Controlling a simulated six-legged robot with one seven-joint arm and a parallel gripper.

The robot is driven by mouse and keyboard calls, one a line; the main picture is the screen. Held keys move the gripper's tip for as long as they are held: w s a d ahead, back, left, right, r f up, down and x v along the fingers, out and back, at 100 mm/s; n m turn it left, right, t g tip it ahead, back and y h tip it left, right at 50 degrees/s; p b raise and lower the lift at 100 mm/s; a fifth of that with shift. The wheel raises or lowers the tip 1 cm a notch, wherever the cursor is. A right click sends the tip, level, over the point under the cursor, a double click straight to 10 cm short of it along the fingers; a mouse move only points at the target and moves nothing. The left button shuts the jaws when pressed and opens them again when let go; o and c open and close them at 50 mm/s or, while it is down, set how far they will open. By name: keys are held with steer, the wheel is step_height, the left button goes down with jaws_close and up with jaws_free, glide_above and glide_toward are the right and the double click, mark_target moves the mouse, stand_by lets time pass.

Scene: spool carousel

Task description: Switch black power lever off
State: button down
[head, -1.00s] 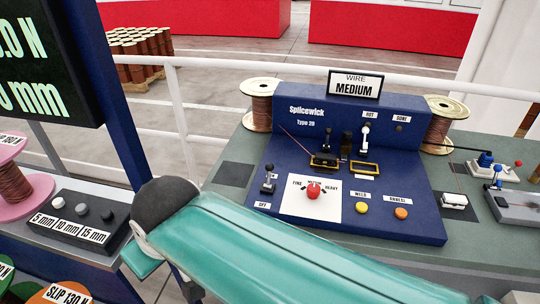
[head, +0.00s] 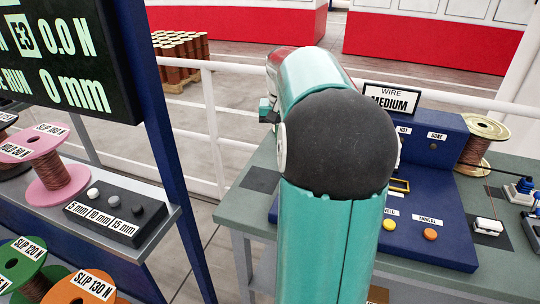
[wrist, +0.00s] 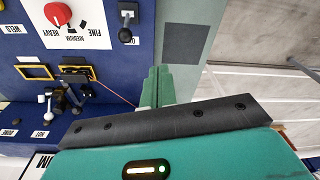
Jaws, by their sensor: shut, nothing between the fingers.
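The black power lever (wrist: 125,36) shows at the top of the wrist view, on the blue splicer panel beside the white dial plate. That view is upside down. In the head view my arm hides the lever and gripper, and part of the blue splicer (head: 440,222) shows.
The red dial (wrist: 58,14) and yellow frames (wrist: 34,72) lie near the lever. Black and white levers (wrist: 72,98) stand farther along the panel. In the head view, a button box (head: 115,210) and wire spools (head: 50,165) are at left. A white railing (head: 215,130) runs behind.

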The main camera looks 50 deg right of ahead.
steer(key=s+d+f+m, duration=0.1)
steer(key=s+d, duration=0.2)
steer(key=d, duration=0.4)
steer(key=shift+d+f+m+y, duration=0.15)
steer(key=shift+f+m+y, duration=0.15)
steer(key=shift+f, duration=0.1)
steer(key=f, duration=1)
steer(key=shift+w+d, duration=0.1)
steer(key=shift+w, duration=0.3)
steer(key=s+a, duration=0.1)
steer(key=s+a+r, duration=0.1)
steer(key=shift+a, duration=0.4)
steer(key=shift+a+r, duration=0.1)
steer(key=shift+a, duration=0.15)
steer(key=shift+s+a+r+h, duration=0.1)
steer(key=shift+a+h, duration=0.05)
steer(key=shift+h, duration=0.25)
